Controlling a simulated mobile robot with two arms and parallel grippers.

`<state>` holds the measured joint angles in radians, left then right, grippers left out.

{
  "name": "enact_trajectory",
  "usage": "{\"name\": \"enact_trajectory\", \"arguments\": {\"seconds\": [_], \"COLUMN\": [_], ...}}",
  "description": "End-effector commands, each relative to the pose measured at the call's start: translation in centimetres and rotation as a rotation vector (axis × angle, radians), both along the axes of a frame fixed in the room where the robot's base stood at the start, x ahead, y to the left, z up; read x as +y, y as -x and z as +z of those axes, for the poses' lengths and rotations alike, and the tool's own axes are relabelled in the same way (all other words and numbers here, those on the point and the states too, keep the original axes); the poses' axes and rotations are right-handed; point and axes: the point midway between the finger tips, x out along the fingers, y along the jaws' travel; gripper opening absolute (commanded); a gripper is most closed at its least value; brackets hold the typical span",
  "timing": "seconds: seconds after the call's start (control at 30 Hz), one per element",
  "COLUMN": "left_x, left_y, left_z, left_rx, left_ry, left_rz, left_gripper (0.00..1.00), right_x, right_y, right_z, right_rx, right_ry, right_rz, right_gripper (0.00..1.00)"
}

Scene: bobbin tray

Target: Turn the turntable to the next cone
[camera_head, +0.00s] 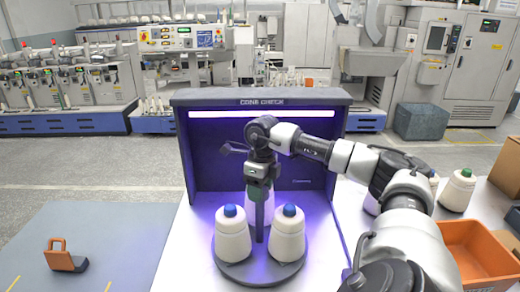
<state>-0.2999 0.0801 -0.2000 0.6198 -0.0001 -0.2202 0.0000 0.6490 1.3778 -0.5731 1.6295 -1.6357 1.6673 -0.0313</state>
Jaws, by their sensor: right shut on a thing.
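The round grey turntable (262,270) sits on the white table in front of the lit inspection booth (262,102). Two white cones with blue tips stand upright on its front part, one left (232,240) and one right (287,240). A third white cone shows partly behind, between them, mostly hidden. A grey upright post (260,226) rises at the turntable's middle. My right gripper (260,192) reaches in from the right, points down over the middle and is shut on the post; the exact contact is hard to see. My left gripper is not in view.
An orange crate (478,250) stands at the right, near a green-tipped cone (458,190) and other cones partly behind my arm. A grey mat (100,240) with an orange-brown object (64,258) lies on the left.

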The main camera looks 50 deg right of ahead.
Motion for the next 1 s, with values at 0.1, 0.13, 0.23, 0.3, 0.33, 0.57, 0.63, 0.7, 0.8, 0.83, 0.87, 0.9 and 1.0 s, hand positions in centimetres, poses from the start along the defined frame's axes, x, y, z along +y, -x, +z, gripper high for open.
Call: {"name": "enact_trajectory", "arguments": {"seconds": [0.1, 0.13, 0.23, 0.3, 0.33, 0.57, 0.63, 0.7, 0.8, 0.83, 0.87, 0.9, 1.0], "left_x": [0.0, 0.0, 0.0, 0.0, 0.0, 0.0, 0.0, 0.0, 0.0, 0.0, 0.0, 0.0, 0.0], "left_y": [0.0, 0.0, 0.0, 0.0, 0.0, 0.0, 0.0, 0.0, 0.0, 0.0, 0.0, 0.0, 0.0], "left_z": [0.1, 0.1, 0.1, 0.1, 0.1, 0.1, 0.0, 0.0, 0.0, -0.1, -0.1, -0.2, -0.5], "left_rx": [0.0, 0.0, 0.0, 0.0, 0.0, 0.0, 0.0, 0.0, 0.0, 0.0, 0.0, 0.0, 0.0], "left_ry": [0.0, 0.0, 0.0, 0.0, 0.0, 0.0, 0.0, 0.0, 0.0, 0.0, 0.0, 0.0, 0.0], "left_rz": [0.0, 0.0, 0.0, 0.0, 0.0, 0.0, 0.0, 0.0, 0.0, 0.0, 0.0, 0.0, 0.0], "left_gripper": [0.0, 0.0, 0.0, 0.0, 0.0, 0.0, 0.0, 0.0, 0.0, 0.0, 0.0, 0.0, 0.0], "right_x": [-0.2, -0.2, -0.2, -0.2, -0.2, -0.1, -0.1, -0.1, -0.1, -0.1, -0.1, -0.2, -0.3], "right_y": [-0.1, -0.1, -0.1, -0.1, -0.1, -0.1, 0.0, 0.0, -0.1, -0.1, -0.1, -0.1, -0.1], "right_z": [0.5, 0.5, 0.5, 0.6, 0.6, 0.3, 0.2, 0.2, 0.4, 0.7, 0.9, 1.4, 3.2], "right_rx": [-0.011, -0.011, -0.011, -0.011, -0.011, -0.006, -0.004, -0.003, -0.004, -0.005, -0.006, -0.006, -0.009], "right_ry": [0.002, 0.002, 0.002, 0.003, 0.003, 0.002, 0.001, 0.001, 0.001, 0.001, 0.001, 0.001, 0.0], "right_rz": [-0.004, -0.005, -0.005, -0.005, -0.005, -0.003, -0.002, -0.002, -0.001, -0.002, -0.001, -0.002, -0.002], "right_gripper": [0.11, 0.11, 0.11, 0.11, 0.57, 0.79, 0.79, 0.79, 0.79, 0.79, 0.79, 0.79, 0.79]}}
